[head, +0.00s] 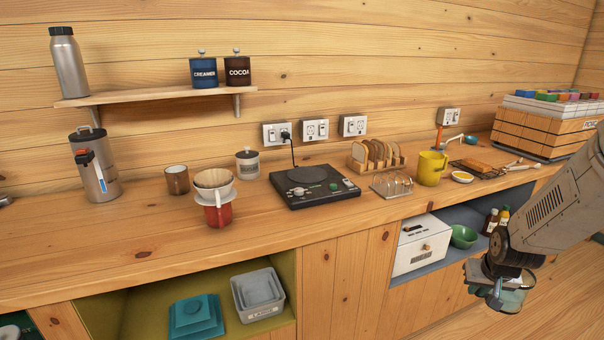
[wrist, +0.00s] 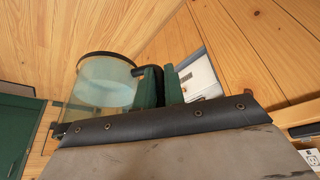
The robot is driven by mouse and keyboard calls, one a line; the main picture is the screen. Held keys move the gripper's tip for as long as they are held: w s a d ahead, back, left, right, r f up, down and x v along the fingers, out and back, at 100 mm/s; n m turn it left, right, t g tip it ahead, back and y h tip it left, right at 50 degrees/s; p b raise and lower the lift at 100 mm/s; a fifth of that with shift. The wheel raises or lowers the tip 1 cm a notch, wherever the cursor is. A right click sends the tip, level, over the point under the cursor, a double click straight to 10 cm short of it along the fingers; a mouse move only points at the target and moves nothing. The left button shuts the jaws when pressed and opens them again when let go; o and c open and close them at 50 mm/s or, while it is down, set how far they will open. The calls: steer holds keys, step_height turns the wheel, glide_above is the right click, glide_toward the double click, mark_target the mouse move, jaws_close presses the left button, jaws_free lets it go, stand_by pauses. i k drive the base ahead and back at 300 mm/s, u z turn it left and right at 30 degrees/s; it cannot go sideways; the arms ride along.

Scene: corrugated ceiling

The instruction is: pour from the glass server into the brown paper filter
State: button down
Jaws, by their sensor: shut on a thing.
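The brown paper filter (head: 213,178) sits open side up in a white dripper (head: 220,192) on a red mug (head: 218,214), left of centre on the counter in the head view. My gripper (head: 495,287) is at the far right, out in front of the counter and below its top. It is shut on the glass server (head: 514,299), which is partly hidden by the gripper. In the wrist view the clear server (wrist: 98,88) with its dark rim shows beside my gripper's green fingers (wrist: 161,86). The server's contents are hard to tell. The filter is far to the left of my gripper.
The counter front left of the dripper is clear.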

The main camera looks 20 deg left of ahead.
mark_target(214, 179)
steer(key=u, duration=1.15)
